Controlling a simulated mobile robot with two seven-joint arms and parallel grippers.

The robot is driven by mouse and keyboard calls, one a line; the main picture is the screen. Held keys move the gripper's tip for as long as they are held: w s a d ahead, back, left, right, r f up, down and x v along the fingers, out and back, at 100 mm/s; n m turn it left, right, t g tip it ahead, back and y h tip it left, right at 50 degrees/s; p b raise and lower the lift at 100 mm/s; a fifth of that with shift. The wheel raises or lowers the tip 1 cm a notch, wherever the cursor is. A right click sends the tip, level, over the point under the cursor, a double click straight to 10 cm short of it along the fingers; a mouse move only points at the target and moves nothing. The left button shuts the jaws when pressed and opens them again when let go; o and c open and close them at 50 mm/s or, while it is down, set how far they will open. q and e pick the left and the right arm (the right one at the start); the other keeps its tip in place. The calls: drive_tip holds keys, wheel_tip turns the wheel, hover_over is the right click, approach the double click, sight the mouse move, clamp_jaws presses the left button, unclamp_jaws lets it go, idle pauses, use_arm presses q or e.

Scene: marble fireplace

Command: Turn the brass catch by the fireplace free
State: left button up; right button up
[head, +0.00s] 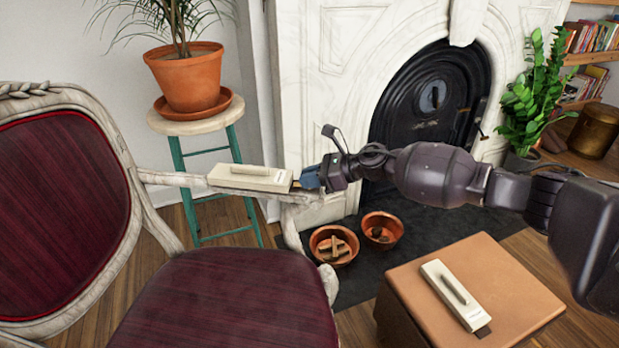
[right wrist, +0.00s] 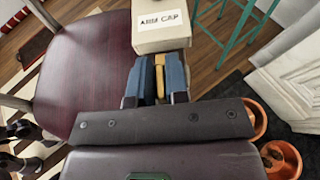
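The brass catch (right wrist: 159,76) is a narrow upright strip between the two blue fingers of my right gripper (right wrist: 158,78) in the right wrist view. The fingers lie close on both sides of it and look shut on it. It is at the near end of a cream block labelled like "ARM CAP" (right wrist: 160,35). In the head view this cream block (head: 245,178) rests on the chair's pale armrest, and my right gripper (head: 309,178) meets its right end. There the fingers mostly hide the catch. My left gripper is not in view.
A similar cream block (head: 452,291) with a dark tab lies on a brown box (head: 510,290). Two terracotta bowls (head: 334,260) (head: 396,222) stand on the dark hearth. The red chair (head: 215,290) is at left, before a teal-legged stool (head: 195,125) with a potted plant. The marble fireplace (head: 330,90) is behind.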

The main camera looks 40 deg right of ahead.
clamp_jaws()
